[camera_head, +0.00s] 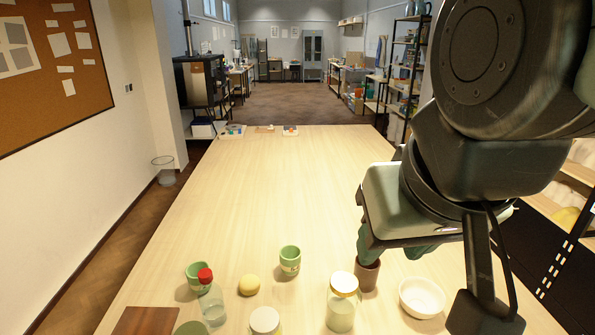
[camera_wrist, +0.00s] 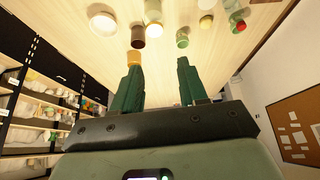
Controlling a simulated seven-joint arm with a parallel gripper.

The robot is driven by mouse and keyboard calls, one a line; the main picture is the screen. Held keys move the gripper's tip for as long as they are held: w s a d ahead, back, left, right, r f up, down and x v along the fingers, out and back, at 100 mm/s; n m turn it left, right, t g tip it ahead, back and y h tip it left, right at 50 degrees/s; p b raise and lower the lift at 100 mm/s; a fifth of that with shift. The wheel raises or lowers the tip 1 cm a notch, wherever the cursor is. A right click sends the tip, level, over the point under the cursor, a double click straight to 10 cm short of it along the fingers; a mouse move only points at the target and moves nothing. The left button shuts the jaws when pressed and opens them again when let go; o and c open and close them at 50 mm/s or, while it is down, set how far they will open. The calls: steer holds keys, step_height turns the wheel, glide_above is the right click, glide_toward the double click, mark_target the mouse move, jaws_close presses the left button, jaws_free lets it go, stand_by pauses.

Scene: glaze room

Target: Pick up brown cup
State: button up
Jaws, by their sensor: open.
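The brown cup (camera_head: 368,277) stands on the table in the head view, between a gold-lidded jar and a white bowl. Its upper part is partly hidden behind a green finger of my gripper (camera_head: 392,252). In the wrist view the brown cup (camera_wrist: 138,38) shows beyond the tip of the left-hand finger, not between the fingers. My gripper (camera_wrist: 159,66) is open and empty, with its two green fingers well apart. A small amber patch shows by the left-hand fingertip; I cannot tell what it is.
Another green cup (camera_head: 196,275) stands left. The table's (camera_head: 270,190) middle is clear; small items lie at its far edge.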

steer(key=shift+o, duration=0.3)
steer(key=o, duration=1)
steer(key=w+d+f+n+g+h, duration=0.2)
steer(key=w+f, duration=0.1)
steer(key=w, duration=0.5)
steer(key=w+d+f+n+g+h, duration=0.2)
steer(key=w+f+n, duration=0.1)
steer(key=w, duration=0.4)
steer(key=w+d+f+n+g+h, duration=0.1)
steer(key=w+f+n+g+h, duration=0.15)
steer(key=w, duration=0.55)
steer(key=w+d+f+n+h, duration=0.2)
steer(key=w+f+n+h, duration=0.15)
steer(key=w+f, duration=0.65)
steer(key=n+h, duration=0.5)
steer(key=n, duration=0.2)
glide_toward(378, 263)
steer(key=shift+t, duration=0.45)
steer(key=shift+s+x, duration=0.2)
steer(key=shift+x, duration=1.95)
steer(key=shift+s+x, duration=0.2)
steer(key=shift+x, duration=1.9)
